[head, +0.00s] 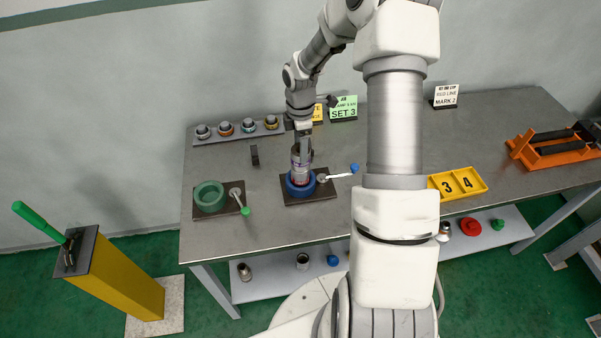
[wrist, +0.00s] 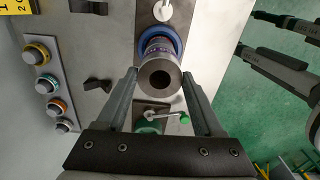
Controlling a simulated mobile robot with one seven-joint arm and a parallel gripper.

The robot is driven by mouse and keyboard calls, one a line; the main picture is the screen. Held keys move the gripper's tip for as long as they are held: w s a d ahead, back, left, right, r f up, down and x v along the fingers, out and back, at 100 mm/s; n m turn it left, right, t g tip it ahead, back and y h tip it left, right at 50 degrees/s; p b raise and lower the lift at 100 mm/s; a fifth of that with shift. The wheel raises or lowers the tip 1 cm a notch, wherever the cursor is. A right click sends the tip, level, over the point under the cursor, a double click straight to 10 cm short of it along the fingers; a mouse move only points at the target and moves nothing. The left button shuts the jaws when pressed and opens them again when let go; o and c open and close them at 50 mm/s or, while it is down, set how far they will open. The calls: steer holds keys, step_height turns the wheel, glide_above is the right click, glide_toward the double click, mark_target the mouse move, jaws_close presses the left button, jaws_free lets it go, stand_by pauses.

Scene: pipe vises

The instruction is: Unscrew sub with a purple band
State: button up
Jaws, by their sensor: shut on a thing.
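The sub with a purple band (head: 301,172) is a grey metal cylinder standing upright in the blue ring vise (head: 300,188). My gripper (head: 302,150) is above the vise and shut on the sub. In the wrist view the fingers of my gripper (wrist: 160,80) lie on either side of the sub's upper end. The blue vise's handle (head: 338,177) points right and ends in a blue knob.
A green ring vise (head: 209,196) with a green-knobbed handle (head: 238,198) stands to the left. A rack (head: 238,131) of several banded pieces lies at the back left. A small black block (head: 255,155) stands between. A yellow numbered tray (head: 459,184) and an orange stand (head: 540,150) are right.

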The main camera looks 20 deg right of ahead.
steer(key=n+p, duration=0.1)
steer(key=n, duration=0.1)
steer(key=n+p, duration=0.1)
steer(key=n, duration=0.1)
steer(key=n+p, duration=0.1)
steer(key=n, duration=0.1)
steer(key=shift+r, duration=0.25)
steer(key=n+p, duration=0.1)
steer(key=n, duration=0.1)
steer(key=shift+n+p, duration=0.35)
steer(key=shift+n, duration=0.05)
steer(key=shift+f+n, duration=0.25)
steer(key=shift+n, duration=0.55)
steer(key=o, duration=1.5)
steer(key=shift+c, duration=0.2)
